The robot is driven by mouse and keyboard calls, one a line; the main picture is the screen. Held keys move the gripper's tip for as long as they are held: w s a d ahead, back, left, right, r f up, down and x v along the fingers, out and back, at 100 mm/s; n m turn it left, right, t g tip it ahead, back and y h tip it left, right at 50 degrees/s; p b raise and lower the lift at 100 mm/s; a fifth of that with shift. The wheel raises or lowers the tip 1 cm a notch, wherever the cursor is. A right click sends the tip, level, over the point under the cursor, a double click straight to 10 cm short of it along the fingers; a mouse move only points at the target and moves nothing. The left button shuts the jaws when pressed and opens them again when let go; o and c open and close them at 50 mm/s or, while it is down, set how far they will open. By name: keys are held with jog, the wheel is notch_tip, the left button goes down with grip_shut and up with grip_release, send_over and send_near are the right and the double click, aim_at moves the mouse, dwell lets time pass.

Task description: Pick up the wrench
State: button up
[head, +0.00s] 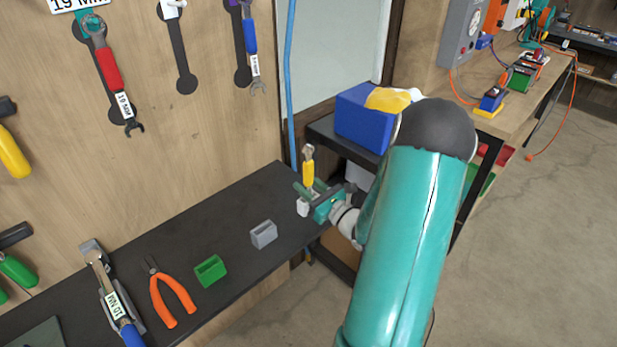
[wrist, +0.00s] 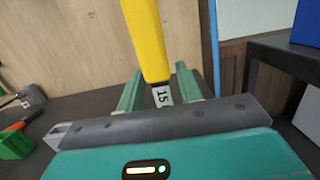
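A wrench with a yellow handle (head: 308,174) stands upright at the far right end of the dark workbench, its grey open end up. My gripper (head: 309,187) is at the lower part of this wrench. Its fingers (wrist: 160,80) are open, one on each side of the wrench, with visible gaps.
Other wrenches hang on the wall. A dark shelf with a blue bin (head: 360,120) stands right of the bench.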

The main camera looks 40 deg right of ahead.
aim_at(310, 157)
grip_shut()
jog(key=shift+r, duration=0.15)
jog(key=shift+r, duration=4.9)
